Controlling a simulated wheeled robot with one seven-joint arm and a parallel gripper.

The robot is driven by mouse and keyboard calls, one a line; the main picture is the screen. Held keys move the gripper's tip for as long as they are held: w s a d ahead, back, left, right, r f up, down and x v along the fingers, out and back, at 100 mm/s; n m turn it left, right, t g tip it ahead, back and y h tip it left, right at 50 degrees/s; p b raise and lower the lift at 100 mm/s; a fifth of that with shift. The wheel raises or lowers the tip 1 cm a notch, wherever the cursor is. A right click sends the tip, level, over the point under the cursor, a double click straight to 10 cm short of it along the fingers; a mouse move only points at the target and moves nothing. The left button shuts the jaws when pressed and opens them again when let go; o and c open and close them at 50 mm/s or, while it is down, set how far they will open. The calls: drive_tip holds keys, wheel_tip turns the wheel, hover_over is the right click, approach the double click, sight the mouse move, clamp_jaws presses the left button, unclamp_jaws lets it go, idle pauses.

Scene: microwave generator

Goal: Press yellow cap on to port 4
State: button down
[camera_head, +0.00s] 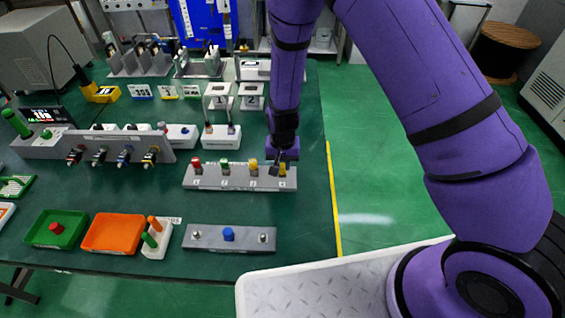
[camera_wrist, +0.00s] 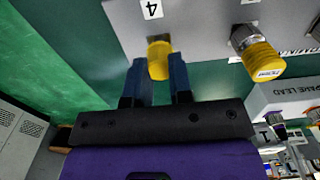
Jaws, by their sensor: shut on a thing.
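My gripper (camera_wrist: 160,78) is shut on a yellow cap (camera_wrist: 159,60), with one dark finger on each side of it. The held cap is at port 4 of the grey panel (camera_wrist: 200,18), beside the printed 4 (camera_wrist: 151,8). How far it sits on the port cannot be told. In the head view, my gripper (camera_head: 279,160) is at the right end of the grey port block (camera_head: 238,183), with the yellow cap (camera_head: 283,170) partly hidden. Another yellow cap (camera_wrist: 262,62) is on the neighbouring metal port; it also shows in the head view (camera_head: 253,165).
Red (camera_head: 196,163) and green (camera_head: 224,164) caps stand on the same block. A grey block with a blue knob (camera_head: 228,234) lies in front. Green (camera_head: 43,240) and orange (camera_head: 92,245) trays are at front left. The table's right edge is close to the block.

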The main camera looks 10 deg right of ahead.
drive_tip(key=shift+f, duration=0.4)
drive_tip(key=c, duration=0.9)
unclamp_jaws()
drive_tip(key=shift+c, duration=0.2)
wheel_tip(320, 180, up, 11)
drive_tip(key=shift+f, duration=0.1)
